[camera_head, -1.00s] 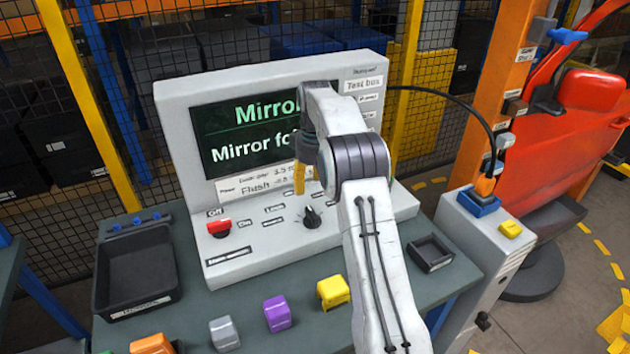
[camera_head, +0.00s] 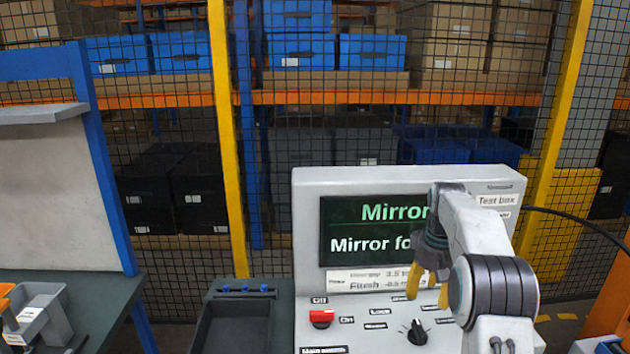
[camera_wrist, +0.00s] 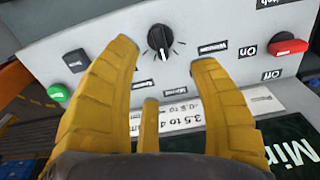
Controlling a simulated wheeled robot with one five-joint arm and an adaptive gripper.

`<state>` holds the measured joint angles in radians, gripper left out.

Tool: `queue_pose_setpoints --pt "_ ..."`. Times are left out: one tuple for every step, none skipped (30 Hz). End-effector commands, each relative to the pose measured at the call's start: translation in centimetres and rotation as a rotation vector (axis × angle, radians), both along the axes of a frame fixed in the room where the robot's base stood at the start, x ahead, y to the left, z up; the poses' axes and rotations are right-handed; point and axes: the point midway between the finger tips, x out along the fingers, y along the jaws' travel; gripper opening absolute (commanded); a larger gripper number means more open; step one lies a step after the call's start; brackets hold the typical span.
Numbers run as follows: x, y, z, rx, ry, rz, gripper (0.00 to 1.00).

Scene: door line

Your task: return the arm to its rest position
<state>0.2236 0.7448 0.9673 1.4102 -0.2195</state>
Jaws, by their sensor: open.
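My gripper (camera_head: 427,290) is in front of the lower part of the grey test box (camera_head: 307,220), above its control panel. Its yellow fingers are apart with nothing between them. In the wrist view my gripper (camera_wrist: 160,75) points at the panel, with the black rotary knob (camera_wrist: 160,40) just beyond the fingertips. The knob (camera_head: 416,332) also shows in the head view, below and close to the fingers. My white arm covers the right part of the screen (camera_head: 350,215), which reads "Mirror".
A red switch (camera_head: 321,317) is on the panel's left, and a green button (camera_wrist: 58,93) shows in the wrist view. A black tray (camera_head: 232,325) stands left of the box. A mesh fence and shelves with blue bins (camera_head: 378,60) are behind. A black cable (camera_head: 575,220) runs right.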

Motion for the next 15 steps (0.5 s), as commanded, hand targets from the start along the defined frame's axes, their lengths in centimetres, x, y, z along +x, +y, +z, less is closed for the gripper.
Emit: queue_pose_setpoints --pt "-0.8 0.6 1.3 -0.003 -0.014 0.002 0.56" --pt "-1.3 1.0 1.9 -0.004 -0.021 0.003 0.56" --pt "-2.0 1.6 2.8 -0.006 -0.033 0.004 0.56" --pt "-2.6 2.0 3.5 -0.008 -0.041 0.004 0.56" --pt "-3.3 2.4 4.1 -0.009 -0.050 0.004 0.56" --pt "-4.3 3.0 5.0 -0.010 -0.062 0.003 0.56" --pt "-5.0 3.4 5.5 -0.012 -0.071 0.004 0.56" --pt "-5.8 3.8 6.1 -0.013 -0.080 0.004 0.56" --pt "-6.9 4.3 6.7 -0.014 -0.092 0.004 0.56" --pt "-7.7 4.7 7.2 -0.015 -0.101 0.004 0.56" --pt "-8.6 5.1 7.6 -0.016 -0.111 0.003 0.56" --pt "-9.8 5.7 8.1 -0.017 -0.123 0.004 0.56" --pt "-10.7 6.0 8.4 -0.017 -0.132 0.005 0.56" --pt "-11.6 6.4 8.6 -0.018 -0.141 0.005 0.56" --pt "-12.9 6.8 9.0 -0.018 -0.154 0.004 0.56"
